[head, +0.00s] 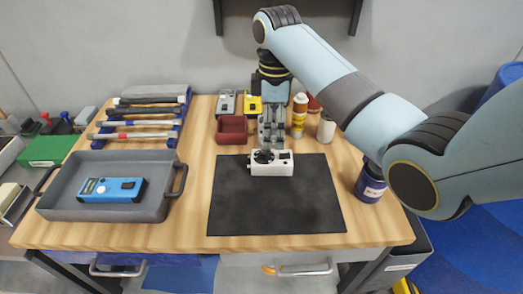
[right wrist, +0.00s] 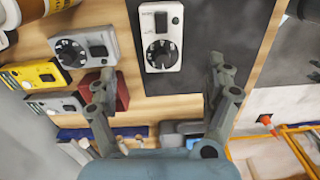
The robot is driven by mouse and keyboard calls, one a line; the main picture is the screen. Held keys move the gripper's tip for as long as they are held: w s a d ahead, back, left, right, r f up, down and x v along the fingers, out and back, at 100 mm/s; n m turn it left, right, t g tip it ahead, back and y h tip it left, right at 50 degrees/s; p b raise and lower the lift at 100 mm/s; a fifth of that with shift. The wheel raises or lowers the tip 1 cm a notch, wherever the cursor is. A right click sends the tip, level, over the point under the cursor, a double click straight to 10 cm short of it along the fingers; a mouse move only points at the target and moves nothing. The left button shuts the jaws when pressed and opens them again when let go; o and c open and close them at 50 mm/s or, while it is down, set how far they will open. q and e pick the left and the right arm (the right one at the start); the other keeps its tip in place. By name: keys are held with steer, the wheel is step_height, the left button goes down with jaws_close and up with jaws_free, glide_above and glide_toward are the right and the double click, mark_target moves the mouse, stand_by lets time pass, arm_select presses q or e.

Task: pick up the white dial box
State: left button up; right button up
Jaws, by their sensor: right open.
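The white dial box (head: 272,168) sits at the back edge of the black mat, its black dial partly behind my right gripper in the head view. In the right wrist view the white dial box (right wrist: 162,57) lies at the top centre, dial and dark switch visible. My right gripper (head: 271,146) points down just above and behind the box. In the right wrist view my right gripper (right wrist: 161,68) is open, its fingers spread wide on either side of the box's near end, with nothing between them. My left gripper is not in view.
A similar grey dial box (right wrist: 82,47) lies close by. A red bin (head: 231,138), yellow box (head: 252,104) and yellow bottle (head: 299,115) stand behind. A grey tray (head: 70,207) with a blue device is left. The black mat (head: 275,210) is clear in front.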

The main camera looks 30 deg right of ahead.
mark_target(272, 157)
steer(key=shift+s+f, duration=0.25)
steer(key=shift+f, duration=1)
steer(key=shift+s+f, duration=0.1)
steer(key=shift+f, duration=1.2)
steer(key=f, duration=0.5)
steer(key=shift+w, duration=0.25)
steer(key=c, duration=0.6)
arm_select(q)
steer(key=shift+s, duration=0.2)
arm_select(e)
steer(key=c, duration=0.8)
steer(key=shift+r, duration=0.15)
steer(key=shift+c, duration=0.2)
